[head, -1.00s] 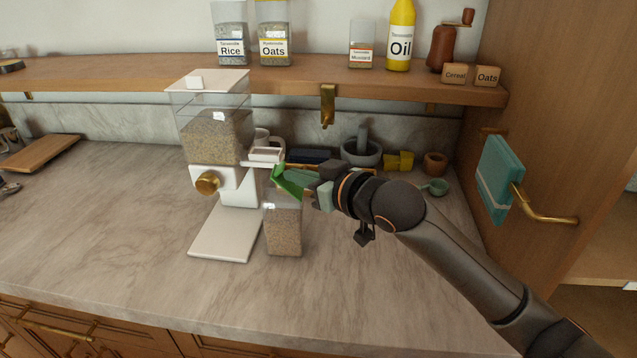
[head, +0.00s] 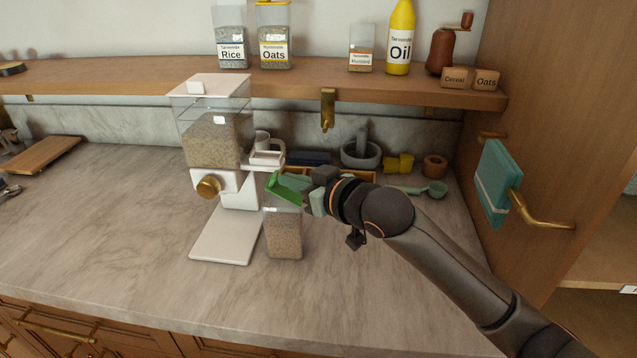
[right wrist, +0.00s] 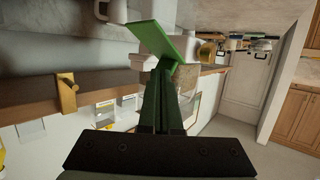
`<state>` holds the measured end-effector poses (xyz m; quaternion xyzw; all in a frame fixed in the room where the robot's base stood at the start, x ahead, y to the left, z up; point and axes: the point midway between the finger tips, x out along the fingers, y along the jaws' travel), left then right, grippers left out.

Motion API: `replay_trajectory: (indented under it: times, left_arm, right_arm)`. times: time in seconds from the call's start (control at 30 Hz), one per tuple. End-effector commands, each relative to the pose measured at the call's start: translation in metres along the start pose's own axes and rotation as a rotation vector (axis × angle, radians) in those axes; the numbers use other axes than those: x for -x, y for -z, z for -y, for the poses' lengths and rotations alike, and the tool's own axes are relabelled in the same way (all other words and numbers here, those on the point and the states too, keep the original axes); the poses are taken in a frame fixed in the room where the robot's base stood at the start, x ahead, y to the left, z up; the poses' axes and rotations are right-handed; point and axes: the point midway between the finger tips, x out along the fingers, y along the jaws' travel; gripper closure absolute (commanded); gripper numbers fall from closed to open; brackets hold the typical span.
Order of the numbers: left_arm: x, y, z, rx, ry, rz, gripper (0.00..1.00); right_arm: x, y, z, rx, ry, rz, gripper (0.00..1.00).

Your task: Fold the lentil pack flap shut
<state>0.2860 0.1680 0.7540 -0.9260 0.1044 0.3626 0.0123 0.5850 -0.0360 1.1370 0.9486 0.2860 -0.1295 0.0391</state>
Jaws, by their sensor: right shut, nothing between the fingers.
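The lentil pack (head: 284,234) is a clear upright pack of brown grains on the counter, just right of the dispenser's base. Its green flap (head: 284,187) stands tilted up above the pack's top, not flat on it. The flap also shows in the right wrist view (right wrist: 163,42), just beyond the fingertips. My right gripper (head: 305,190) is shut and empty, coming in from the right at the flap. Its closed dark green fingers show in the right wrist view (right wrist: 164,75). I cannot tell whether the fingertips touch the flap. My left gripper is not in view.
A white dispenser (head: 228,232) with a brass knob stands close left of the pack. Behind are a mortar (head: 361,154), yellow blocks (head: 399,162) and a green scoop (head: 437,188). A wooden shelf (head: 290,78) with a brass hook hangs above. The front counter is clear.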

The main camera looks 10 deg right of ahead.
Motion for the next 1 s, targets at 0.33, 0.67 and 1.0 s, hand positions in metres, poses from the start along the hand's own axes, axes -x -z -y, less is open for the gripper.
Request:
replay_trajectory:
  times: [0.33, 0.67, 1.0]
  left_arm:
    - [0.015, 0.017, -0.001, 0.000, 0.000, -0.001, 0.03]
    - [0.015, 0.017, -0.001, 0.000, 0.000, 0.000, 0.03]
    - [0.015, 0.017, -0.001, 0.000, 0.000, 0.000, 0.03]
  right_arm:
    - [0.014, 0.025, -0.005, 0.000, 0.001, -0.002, 1.00]
    - [0.026, 0.045, -0.011, 0.002, 0.000, -0.001, 1.00]
    - [0.027, 0.046, -0.011, 0.001, 0.000, -0.001, 1.00]
